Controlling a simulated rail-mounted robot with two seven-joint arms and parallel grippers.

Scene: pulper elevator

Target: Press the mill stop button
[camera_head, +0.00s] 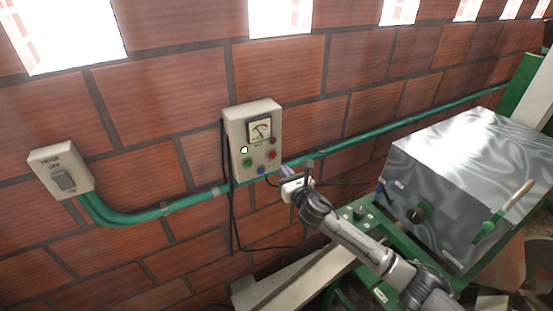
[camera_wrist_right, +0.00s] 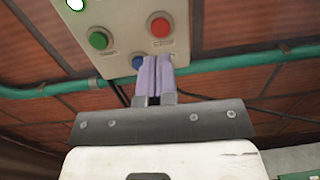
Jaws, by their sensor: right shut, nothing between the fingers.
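A pale control box (camera_head: 236,118) hangs on the brick wall with a gauge, a green button (camera_head: 247,162), a red button (camera_head: 272,155) and a blue button (camera_head: 261,170). The labels are too small to read, so which one is the mill stop is not legible. In the right wrist view the red button (camera_wrist_right: 160,27) is just above my fingertips, with the green button (camera_wrist_right: 99,39) to the left and the blue button (camera_wrist_right: 138,62) partly behind the fingers. My right gripper (camera_head: 285,168) is shut and empty, near the box's lower right; it also shows in the right wrist view (camera_wrist_right: 160,60). Contact cannot be told.
A green conduit (camera_head: 350,139) runs along the wall behind the box. A switch box labelled husk (camera_head: 60,168) is at the left. A metal machine (camera_head: 480,165) on a green frame stands at the right. Dark cables hang below the control box.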

